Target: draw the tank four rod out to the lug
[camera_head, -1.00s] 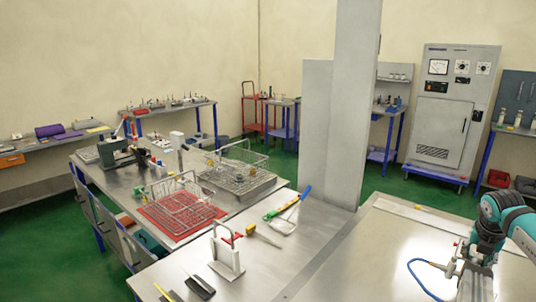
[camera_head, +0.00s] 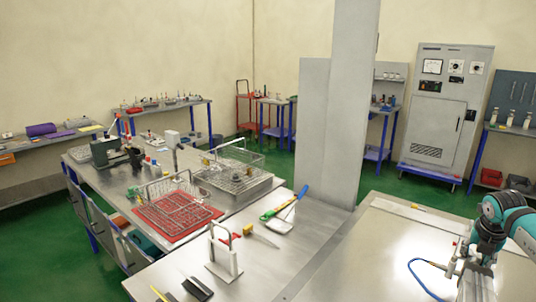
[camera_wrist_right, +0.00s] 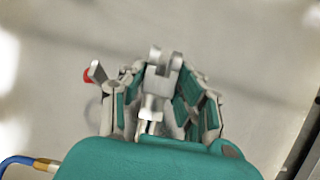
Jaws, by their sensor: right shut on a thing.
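My right gripper (camera_head: 477,262) is at the right edge of the metal table in the head view. In the right wrist view my right gripper (camera_wrist_right: 160,92) has its green-padded fingers on both sides of a bright metal rod with a forked end (camera_wrist_right: 165,62), and is shut on it. The fork stands out just beyond the fingertips. The rest of the cylinder is mostly hidden by the hand. I cannot make out the lug or any tank number. My left gripper is not in view.
A blue hose (camera_head: 422,283) curves over the table (camera_head: 385,245) left of the gripper. A red-tipped metal part (camera_wrist_right: 90,74) is beside the fingers. A grey column (camera_head: 345,120) stands behind. The table's middle is clear.

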